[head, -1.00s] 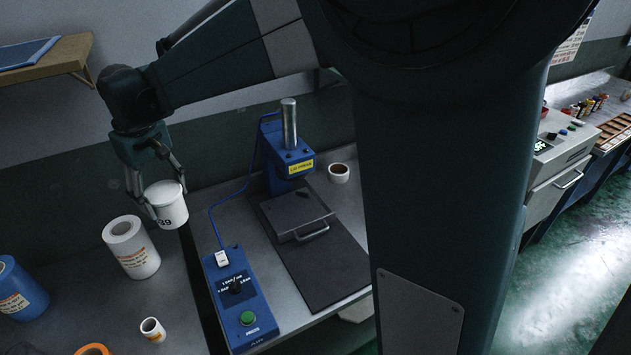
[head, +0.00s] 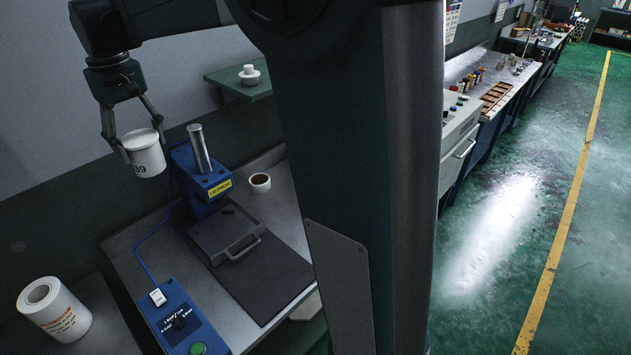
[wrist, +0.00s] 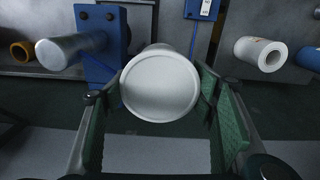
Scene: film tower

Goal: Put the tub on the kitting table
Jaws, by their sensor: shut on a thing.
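The tub (head: 146,157) is small and white with dark digits on its side. My gripper (head: 141,142) is shut on it and holds it upright in the air, left of the blue press. In the wrist view the tub's round pale end (wrist: 160,86) lies between the green finger pads. A far bench with small bottles (head: 474,69) and a brown compartment tray stands beyond my column. I cannot tell which surface is the kitting table.
The blue press (head: 201,182) stands on the near bench, with a cup (head: 260,182) beside it and a control box (head: 180,318) in front. A white roll (head: 54,310) is at lower left. My column blocks the middle. Open green floor (head: 520,210) lies right.

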